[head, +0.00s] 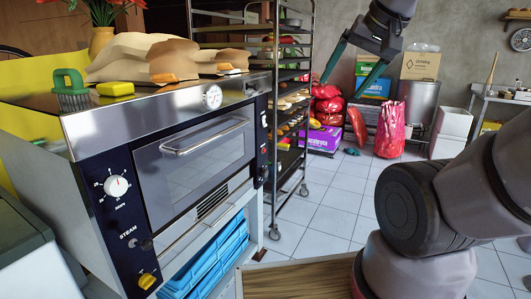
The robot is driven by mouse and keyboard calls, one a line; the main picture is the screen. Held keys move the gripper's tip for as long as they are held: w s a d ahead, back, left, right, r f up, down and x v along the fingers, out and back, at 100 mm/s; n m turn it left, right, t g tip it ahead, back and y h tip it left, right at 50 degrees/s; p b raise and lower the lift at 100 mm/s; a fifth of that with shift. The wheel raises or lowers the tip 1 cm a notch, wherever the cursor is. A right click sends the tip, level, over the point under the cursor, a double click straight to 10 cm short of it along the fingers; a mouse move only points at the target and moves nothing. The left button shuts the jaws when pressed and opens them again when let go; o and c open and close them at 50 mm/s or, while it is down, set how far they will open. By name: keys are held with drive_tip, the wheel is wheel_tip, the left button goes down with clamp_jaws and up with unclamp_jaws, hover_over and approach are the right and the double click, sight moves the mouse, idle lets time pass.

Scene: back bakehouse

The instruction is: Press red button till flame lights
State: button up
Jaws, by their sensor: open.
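A steel oven (145,120) with dark control panels stands at the left. A small reddish spot that may be the red button (264,152) shows on its narrow right-hand panel, between dark controls; it is too small to be sure. The oven window (195,165) is closed and grey, and I see no flame in it. The left panel has a white dial (116,187), a small steam knob and a yellow knob (147,281). My gripper (341,90) is open and empty, in the air to the right of the oven, touching nothing.
A tall wheeled rack (305,130) with trays stands just behind the oven's right side. Blue crates (215,260) sit below. Tiled floor is clear at centre.

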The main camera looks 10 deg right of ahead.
clamp_jaws()
idle(1.5)
